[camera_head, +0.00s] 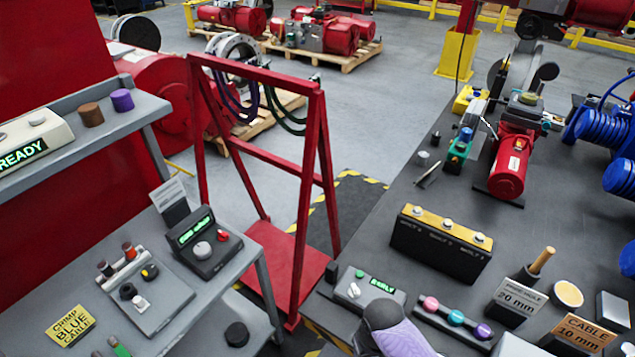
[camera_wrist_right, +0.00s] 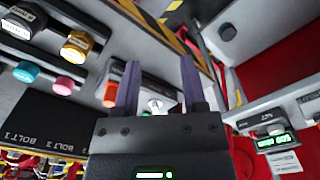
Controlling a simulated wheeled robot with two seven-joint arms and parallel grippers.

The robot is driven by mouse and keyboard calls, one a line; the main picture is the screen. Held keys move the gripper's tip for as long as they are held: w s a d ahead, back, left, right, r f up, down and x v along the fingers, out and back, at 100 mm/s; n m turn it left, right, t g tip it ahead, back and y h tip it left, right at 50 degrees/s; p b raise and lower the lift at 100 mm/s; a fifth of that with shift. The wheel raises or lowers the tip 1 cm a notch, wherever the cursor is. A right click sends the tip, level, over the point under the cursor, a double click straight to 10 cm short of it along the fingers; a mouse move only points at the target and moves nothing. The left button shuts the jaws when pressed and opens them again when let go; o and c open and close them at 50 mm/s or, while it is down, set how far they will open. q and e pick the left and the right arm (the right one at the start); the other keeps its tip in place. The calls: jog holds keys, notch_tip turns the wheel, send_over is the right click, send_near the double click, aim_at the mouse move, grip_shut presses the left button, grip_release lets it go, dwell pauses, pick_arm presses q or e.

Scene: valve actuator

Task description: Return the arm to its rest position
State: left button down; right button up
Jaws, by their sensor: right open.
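My right arm (camera_head: 398,338), grey and purple, shows at the bottom centre of the head view, over the near edge of the right-hand bench. My right gripper (camera_wrist_right: 161,68) shows in the right wrist view with its two dark purple fingers apart. Nothing is clamped between them. A small silver knob (camera_wrist_right: 155,104) shows in the gap behind the fingers; I cannot tell its distance. My left gripper and left arm are not in view.
Near my right arm are a small control box (camera_head: 368,290), a strip of coloured knobs (camera_head: 454,318) and a black bolt block (camera_head: 438,246). A red frame (camera_head: 309,190) stands between the benches. The left bench holds a dial unit (camera_head: 205,243). Open floor (camera_head: 395,120) lies beyond.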

jog(key=s+d+f+b, duration=0.2)
jog(key=s+f+b, duration=0.4)
jog(key=f, duration=0.5)
jog(key=s+d+f+b, duration=0.2)
jog(key=s+f+b, duration=0.3)
jog(key=f, duration=0.6)
pick_arm(q)
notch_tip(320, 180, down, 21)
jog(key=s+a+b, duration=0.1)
jog(key=b, duration=0.8)
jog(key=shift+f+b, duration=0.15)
jog(key=shift+b, duration=0.15)
pick_arm(e)
jog(key=s+d+f, duration=0.2)
jog(key=s+f, duration=0.4)
jog(key=s, duration=0.2)
jog(key=s+d+f, duration=0.1)
jog(key=s+f, duration=0.6)
jog(key=s, duration=0.2)
jog(key=shift+d, duration=0.4)
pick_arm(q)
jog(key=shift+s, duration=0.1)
pick_arm(e)
jog(key=shift+w+f, duration=0.1)
